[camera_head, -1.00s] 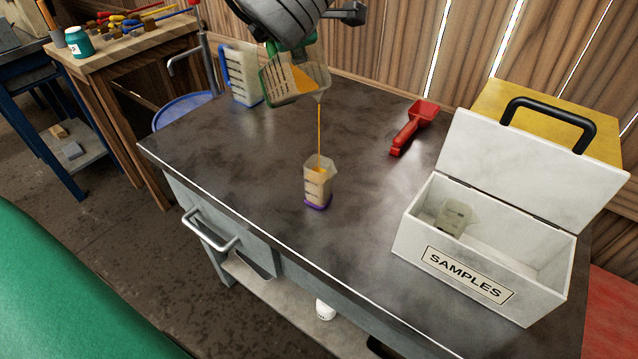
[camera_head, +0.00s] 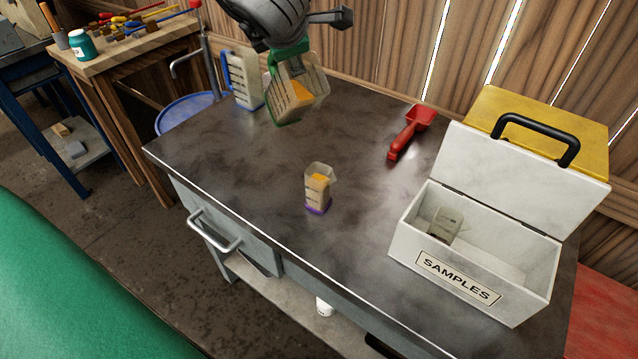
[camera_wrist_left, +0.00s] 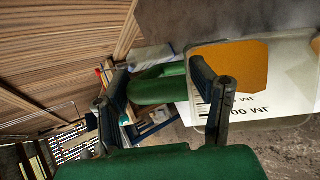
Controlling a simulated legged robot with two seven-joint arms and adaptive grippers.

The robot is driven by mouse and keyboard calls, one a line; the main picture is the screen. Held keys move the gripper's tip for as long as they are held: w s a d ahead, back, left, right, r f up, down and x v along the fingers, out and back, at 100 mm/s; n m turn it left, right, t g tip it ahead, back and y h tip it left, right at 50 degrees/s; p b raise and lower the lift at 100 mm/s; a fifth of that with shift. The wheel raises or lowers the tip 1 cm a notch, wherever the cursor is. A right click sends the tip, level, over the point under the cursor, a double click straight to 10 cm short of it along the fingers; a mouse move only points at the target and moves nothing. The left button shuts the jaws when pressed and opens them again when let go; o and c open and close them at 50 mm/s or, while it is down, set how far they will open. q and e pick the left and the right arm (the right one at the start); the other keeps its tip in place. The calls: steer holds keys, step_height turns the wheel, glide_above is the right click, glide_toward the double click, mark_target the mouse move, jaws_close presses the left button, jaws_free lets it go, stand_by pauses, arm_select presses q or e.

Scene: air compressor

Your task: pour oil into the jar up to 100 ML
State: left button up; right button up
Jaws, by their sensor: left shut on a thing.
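The jar (camera_head: 317,196), small and clear with a purple base, stands upright on the dark bench top. Yellow-orange oil shows inside it; I cannot read its level against the marks. My left gripper (camera_wrist_left: 165,98) is shut on the green handle of a clear measuring jug (camera_head: 296,88). The jug hangs above the bench, behind and left of the jar, tilted less than a pouring angle. Orange oil shows inside it, also in the left wrist view (camera_wrist_left: 232,65). No stream falls from it. My right gripper is not in view.
A blue-handled jug (camera_head: 242,80) stands at the bench's back left. A red scoop (camera_head: 411,132) lies behind the jar to the right. An open white SAMPLES box (camera_head: 410,240), with a small container (camera_head: 446,224) inside, is at right. Bench around the jar is clear.

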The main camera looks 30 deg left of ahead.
arm_select(q)
steer(key=shift+w+a+f+h+p, duration=0.1)
steer(key=shift+a+h+p, duration=0.15)
steer(key=shift+p, duration=0.3)
steer(key=f+g+h+p, duration=0.1)
steer(key=f+h+p, duration=0.1)
steer(key=p, duration=0.2)
steer(key=f+n+g+h+p, duration=0.1)
steer(key=f+h+p, duration=0.1)
steer(key=p, duration=0.3)
steer(key=f+g+h+p, duration=0.1)
steer(key=g+h+p, duration=0.1)
steer(key=p, duration=0.3)
steer(key=shift+w+a+f+n, duration=0.2)
steer(key=shift+a+f+n, duration=0.1)
steer(key=shift+f+n, duration=0.1)
steer(key=shift+f+p, duration=0.3)
steer(key=shift+p, duration=0.1)
steer(key=shift+f, duration=0.15)
